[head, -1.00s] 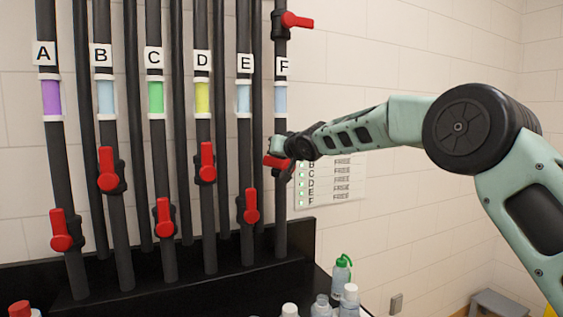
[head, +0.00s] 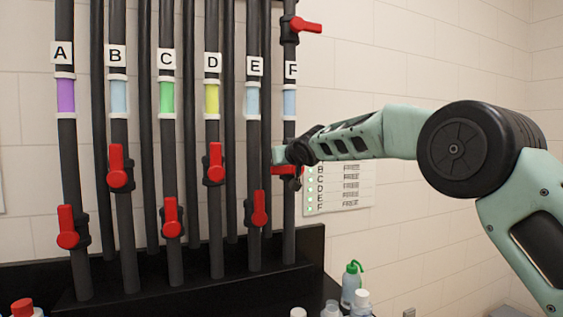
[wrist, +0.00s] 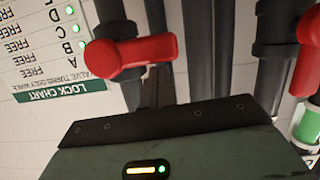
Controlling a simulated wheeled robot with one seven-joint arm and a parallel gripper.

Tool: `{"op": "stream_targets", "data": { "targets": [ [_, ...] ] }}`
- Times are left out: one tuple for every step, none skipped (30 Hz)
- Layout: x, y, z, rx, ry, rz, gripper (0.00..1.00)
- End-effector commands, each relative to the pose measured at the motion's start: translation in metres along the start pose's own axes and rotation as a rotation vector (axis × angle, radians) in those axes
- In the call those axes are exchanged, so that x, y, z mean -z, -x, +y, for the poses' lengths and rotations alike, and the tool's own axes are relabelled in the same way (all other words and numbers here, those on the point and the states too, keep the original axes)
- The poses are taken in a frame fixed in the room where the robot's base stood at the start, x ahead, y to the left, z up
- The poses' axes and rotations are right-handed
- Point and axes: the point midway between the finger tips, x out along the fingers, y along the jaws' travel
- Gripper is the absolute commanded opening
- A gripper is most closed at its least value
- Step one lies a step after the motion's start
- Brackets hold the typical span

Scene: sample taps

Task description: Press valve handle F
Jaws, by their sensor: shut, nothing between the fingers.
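Pipe F (head: 289,222) is the rightmost labelled pipe, with a pale blue band under its F label. Its red valve handle F (head: 284,170) lies roughly level across the pipe and also shows in the wrist view (wrist: 140,53). My gripper (head: 280,156) is shut and empty, at the pipe just above the handle in the head view. It partly covers the valve. In the wrist view the gripper's body fills the bottom, close to the handle. I cannot tell whether the fingers touch it.
Pipes A to E stand to the left; handle E (head: 259,208) is closest. Another red handle (head: 305,25) sits higher on pipe F. A lock chart (head: 340,187) with green lights and FREE entries hangs behind. Bottles (head: 351,284) stand below right.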

Motion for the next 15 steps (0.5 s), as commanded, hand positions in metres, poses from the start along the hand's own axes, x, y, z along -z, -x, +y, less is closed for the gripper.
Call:
{"op": "stream_targets", "data": {
  "targets": [
    [0.0, 0.0, 0.0, 0.0, 0.0, 0.0, 0.0],
    [0.0, 0.0, 0.0, 0.0, 0.0, 0.0, 0.0],
    [0.0, 0.0, 0.0, 0.0, 0.0, 0.0, 0.0],
    [0.0, 0.0, 0.0, 0.0, 0.0, 0.0, 0.0],
    [0.001, 0.0, 0.0, 0.0, -0.001, 0.0, 0.0],
    [0.002, 0.001, 0.0, 0.0, -0.001, 0.0, 0.0],
    [0.004, 0.002, 0.0, 0.0, -0.001, 0.0, 0.0],
    [0.006, 0.002, 0.0, 0.0, -0.001, 0.001, 0.0],
    [0.01, 0.004, 0.001, 0.0, -0.002, 0.001, 0.0],
    [0.013, 0.006, 0.001, 0.0, -0.002, 0.001, 0.0],
    [0.018, 0.008, 0.001, -0.001, -0.001, 0.001, 0.0],
    [0.024, 0.011, 0.002, -0.001, 0.0, 0.001, 0.0],
    [0.029, 0.013, 0.002, -0.002, 0.0, 0.001, 0.0],
    [0.033, 0.015, 0.002, -0.002, -0.001, 0.001, 0.0],
    [0.04, 0.018, 0.003, -0.002, -0.002, 0.001, 0.0]
  ]
}}
